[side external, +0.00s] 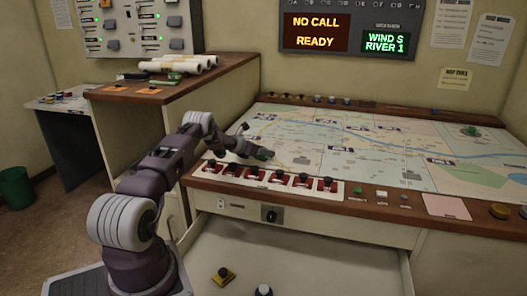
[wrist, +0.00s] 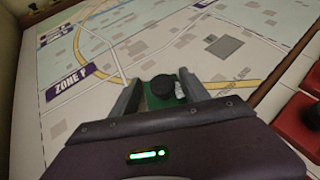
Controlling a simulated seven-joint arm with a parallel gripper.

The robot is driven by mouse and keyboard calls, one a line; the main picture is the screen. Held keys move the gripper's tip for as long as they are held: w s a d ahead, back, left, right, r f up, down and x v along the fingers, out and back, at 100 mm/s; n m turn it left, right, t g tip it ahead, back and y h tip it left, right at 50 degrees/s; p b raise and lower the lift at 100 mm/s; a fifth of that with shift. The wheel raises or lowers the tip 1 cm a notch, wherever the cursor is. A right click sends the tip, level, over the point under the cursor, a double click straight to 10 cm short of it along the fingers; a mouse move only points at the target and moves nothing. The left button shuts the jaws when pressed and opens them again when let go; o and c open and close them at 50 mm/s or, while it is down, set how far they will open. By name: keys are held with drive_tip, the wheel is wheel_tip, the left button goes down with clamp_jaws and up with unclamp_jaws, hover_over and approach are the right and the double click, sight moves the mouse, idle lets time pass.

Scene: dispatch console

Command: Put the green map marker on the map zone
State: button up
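The green map marker (wrist: 152,101), with a round black knob on top, sits between my gripper's two fingers in the wrist view. My gripper (wrist: 160,90) appears shut on it, with one finger on each side. In the side external view my gripper (side external: 262,154) is low over the front left part of the map (side external: 330,155); the marker there is small and dark. I cannot tell whether it touches the map. A purple zone label (wrist: 73,84) lies to the left in the wrist view, beside a yellow ring line (wrist: 112,84).
Red switches (side external: 281,178) line the console's front edge near my gripper. Below, an open drawer (side external: 330,262) holds a yellow piece (side external: 222,277) and a white-and-dark piece (side external: 263,291). Another green piece (side external: 470,131) stands at the map's far right. Paper rolls (side external: 180,64) lie on the left cabinet.

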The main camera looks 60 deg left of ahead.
drive_tip(key=o, duration=0.3)
drive_tip(key=shift+r, duration=0.1)
